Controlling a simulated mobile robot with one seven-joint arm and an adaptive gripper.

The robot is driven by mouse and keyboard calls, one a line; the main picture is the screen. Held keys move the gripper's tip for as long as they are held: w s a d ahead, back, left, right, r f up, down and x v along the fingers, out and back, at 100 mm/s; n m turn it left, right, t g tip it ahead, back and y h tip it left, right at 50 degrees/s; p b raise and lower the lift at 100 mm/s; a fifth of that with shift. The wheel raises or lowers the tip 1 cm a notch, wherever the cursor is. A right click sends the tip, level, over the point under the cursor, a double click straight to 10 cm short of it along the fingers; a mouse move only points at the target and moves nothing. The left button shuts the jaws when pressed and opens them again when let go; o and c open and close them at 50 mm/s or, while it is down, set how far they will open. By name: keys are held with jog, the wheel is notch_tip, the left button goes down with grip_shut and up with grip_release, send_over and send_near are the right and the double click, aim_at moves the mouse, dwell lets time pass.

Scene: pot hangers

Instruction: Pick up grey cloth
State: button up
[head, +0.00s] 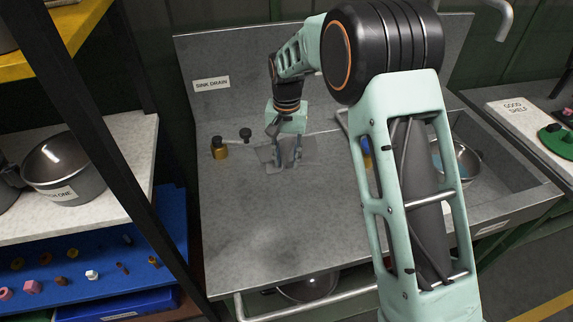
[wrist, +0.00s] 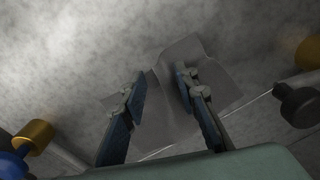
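The grey cloth (head: 266,154) lies on the grey metal counter (head: 250,215) near its back, below my gripper (head: 287,163). In the wrist view the cloth (wrist: 170,118) is a thin, creased sheet spreading between and beyond the fingers. My gripper (wrist: 160,82) points down over it with its two blue fingers apart, one on each side of the cloth's middle. The right finger overlaps part of the cloth. I cannot tell whether the fingertips touch it. My arm hides the counter to the right in the head view.
A brass-and-black fitting (head: 219,148) and a dark knob (head: 245,134) stand left of the cloth. A sink basin with a metal pot (head: 462,165) lies right, partly behind my arm. A dark post (head: 110,130) and shelves stand left. The counter's front is clear.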

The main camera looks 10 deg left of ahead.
jog(key=shift+s+f, duration=0.15)
jog(key=shift+f, duration=0.15)
grip_shut()
notch_tip(320, 180, up, 12)
jog(key=p, duration=0.8)
jog(key=shift+r, duration=0.15)
notch_tip(320, 180, up, 9)
jog(key=p, duration=0.6)
